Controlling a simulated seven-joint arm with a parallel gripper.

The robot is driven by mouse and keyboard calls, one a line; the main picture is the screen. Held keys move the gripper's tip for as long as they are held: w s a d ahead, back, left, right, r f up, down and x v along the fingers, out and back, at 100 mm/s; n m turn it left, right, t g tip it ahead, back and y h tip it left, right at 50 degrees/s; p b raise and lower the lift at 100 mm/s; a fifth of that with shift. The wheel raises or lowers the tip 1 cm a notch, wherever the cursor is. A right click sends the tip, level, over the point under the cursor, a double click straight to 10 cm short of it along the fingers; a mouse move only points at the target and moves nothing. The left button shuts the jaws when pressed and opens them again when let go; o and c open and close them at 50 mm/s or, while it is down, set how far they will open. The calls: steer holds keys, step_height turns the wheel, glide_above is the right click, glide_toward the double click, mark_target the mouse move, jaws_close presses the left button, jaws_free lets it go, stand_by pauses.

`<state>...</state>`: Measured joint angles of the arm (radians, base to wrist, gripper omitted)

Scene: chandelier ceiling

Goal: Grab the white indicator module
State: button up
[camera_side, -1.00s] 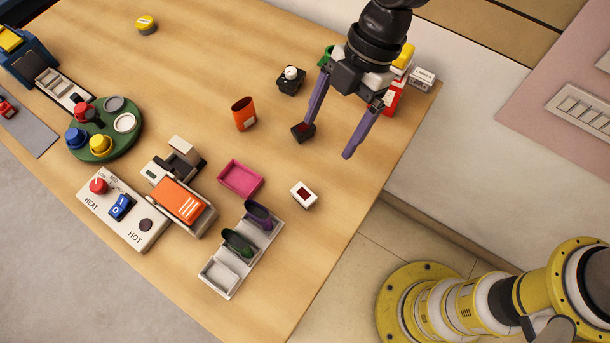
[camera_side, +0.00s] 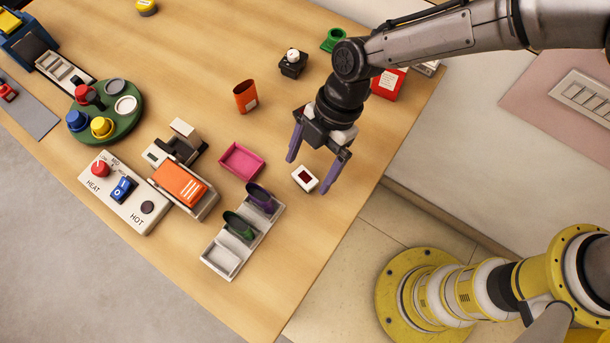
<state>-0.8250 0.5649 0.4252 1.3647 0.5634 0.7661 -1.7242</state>
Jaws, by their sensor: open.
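The white indicator module (camera_side: 305,179) is a small white block with a dark red window on top. It lies on the wooden table near its right edge. My gripper (camera_side: 306,174) is open, with its purple fingers pointing down on either side of the module in the picture. The left finger shows up and left of the module, the right finger just right of it. I cannot tell how far the fingertips are above the table. Nothing shows between the fingers except the module.
A pink tray (camera_side: 241,161) lies left of the module, and a grey rack (camera_side: 222,262) with green and purple pieces is below left. An orange cup (camera_side: 245,96) and a black block with a white knob (camera_side: 293,63) stand behind. A red box (camera_side: 388,84) is near the right edge.

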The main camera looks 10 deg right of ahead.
mark_target(305, 177)
steer(key=x, duration=0.3)
steer(key=shift+f, duration=0.1)
steer(key=c, duration=1.4)
steer(key=shift+c, duration=0.2)
